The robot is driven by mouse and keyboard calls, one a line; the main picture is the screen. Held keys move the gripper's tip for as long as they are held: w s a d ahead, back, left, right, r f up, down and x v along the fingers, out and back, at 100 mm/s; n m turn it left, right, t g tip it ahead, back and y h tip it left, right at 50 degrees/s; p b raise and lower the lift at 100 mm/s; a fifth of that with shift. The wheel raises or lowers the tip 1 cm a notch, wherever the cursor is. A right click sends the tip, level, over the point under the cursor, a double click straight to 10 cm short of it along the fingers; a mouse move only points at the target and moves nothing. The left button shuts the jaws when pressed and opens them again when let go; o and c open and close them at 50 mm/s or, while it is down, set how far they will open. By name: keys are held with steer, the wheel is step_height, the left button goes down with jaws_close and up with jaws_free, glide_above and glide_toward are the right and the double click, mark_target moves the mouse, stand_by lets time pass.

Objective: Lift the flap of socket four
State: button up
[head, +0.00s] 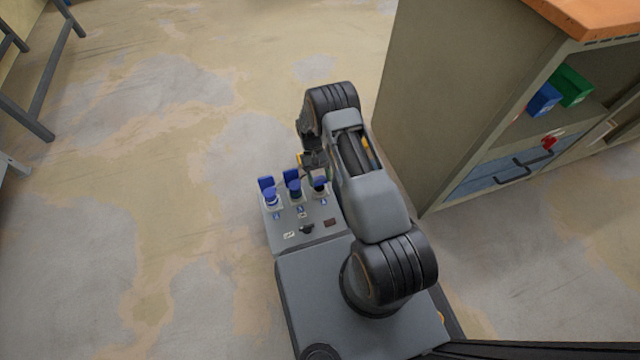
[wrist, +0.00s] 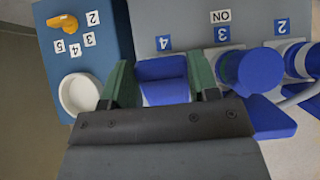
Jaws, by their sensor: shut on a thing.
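My gripper (wrist: 160,72) is shut on the blue flap (wrist: 164,80) of socket four in the wrist view, one green-grey finger at each side. The blue label "4" (wrist: 164,42) is just above the flap. How far the flap is raised, I cannot tell. In the head view my gripper (head: 313,162) is over the right end of the socket row, at the rightmost blue socket (head: 320,187). My gripper partly hides that socket.
Socket three (wrist: 258,72) has a round blue part and a flap (wrist: 270,120) standing out beside it. Socket two (wrist: 299,60) is further right. A blue panel (wrist: 112,50) with an orange knob (wrist: 64,22) and a white ring (wrist: 79,94) is at left. A cabinet (head: 450,100) stands right.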

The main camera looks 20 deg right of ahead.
steer(key=shift+w+r+g+b, duration=0.15)
steer(key=shift+w+g+b, duration=0.5)
steer(key=shift+g, duration=0.3)
steer(key=shift+w+r+g+b, duration=0.15)
steer(key=shift+w+g+b, duration=0.3)
steer(key=shift+g+b, duration=0.4)
steer(key=o, duration=1.2)
steer(key=shift+o, duration=0.2)
steer(key=shift+r, duration=0.1)
